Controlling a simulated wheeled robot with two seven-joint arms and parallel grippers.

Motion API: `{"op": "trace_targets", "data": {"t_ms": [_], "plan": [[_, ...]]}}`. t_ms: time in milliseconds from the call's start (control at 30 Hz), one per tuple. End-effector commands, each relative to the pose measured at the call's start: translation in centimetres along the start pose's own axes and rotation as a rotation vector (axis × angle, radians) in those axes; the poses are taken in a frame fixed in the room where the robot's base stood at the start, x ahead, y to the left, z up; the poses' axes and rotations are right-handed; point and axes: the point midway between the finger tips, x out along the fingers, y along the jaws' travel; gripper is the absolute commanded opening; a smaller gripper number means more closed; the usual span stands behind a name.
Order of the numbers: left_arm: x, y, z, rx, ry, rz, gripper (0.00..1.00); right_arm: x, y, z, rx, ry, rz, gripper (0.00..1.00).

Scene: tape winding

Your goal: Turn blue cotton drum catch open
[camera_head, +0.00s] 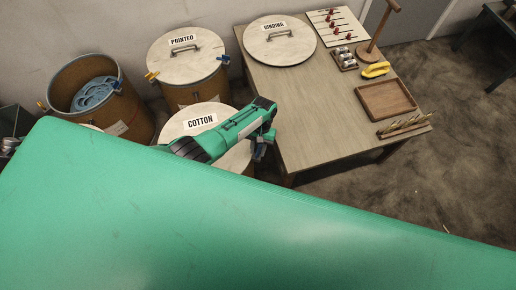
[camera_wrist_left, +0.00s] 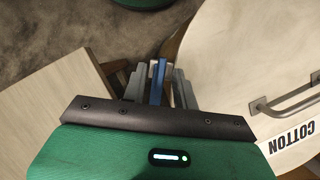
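The cotton drum (camera_head: 237,157) stands in the middle of the head view, its pale lid labelled COTTON; the lid (camera_wrist_left: 240,60) also shows at the right of the left wrist view. My left gripper (camera_head: 263,145) reaches over the lid's right side to the drum's edge. In the left wrist view, the blue catch (camera_wrist_left: 157,82) stands between the two grey fingers of my left gripper (camera_wrist_left: 160,86). The fingers look slightly apart, with narrow gaps beside the catch. Whether they touch it is hard to see. My right gripper is out of view.
A wooden table (camera_head: 320,110) stands close to the right of the drum, holding the BINDING lid (camera_head: 279,45), a tray (camera_head: 385,100) and small tools. The PRINTED drum (camera_head: 190,92) stands behind, and an open drum (camera_head: 125,120) with blue material stands left. My green body fills the foreground.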

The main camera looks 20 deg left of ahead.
Motion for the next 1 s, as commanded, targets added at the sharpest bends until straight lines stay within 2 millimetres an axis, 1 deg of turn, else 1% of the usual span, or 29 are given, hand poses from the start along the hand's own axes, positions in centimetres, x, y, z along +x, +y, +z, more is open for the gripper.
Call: {"op": "trace_targets", "data": {"t_ms": [167,400,500,600,700,800,1000], "plan": [[-2.6,0.0,-0.1,0.000,0.005,0.001,0.29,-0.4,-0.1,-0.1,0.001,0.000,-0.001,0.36],[-8.0,0.0,-0.1,0.000,0.006,0.002,0.29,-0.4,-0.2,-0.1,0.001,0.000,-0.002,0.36],[-10.1,0.0,-0.1,0.001,0.005,0.001,0.29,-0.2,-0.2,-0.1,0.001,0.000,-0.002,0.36],[-11.7,0.0,-0.1,0.001,0.004,0.001,0.29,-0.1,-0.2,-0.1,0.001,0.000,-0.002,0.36],[-12.8,0.0,-0.1,0.001,0.003,0.000,0.29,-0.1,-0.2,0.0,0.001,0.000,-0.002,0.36],[-13.4,0.0,0.0,0.000,0.001,0.000,0.29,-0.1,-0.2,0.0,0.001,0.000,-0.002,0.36],[-13.6,0.0,0.0,0.000,0.001,0.000,0.29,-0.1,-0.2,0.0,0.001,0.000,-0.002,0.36]]}}
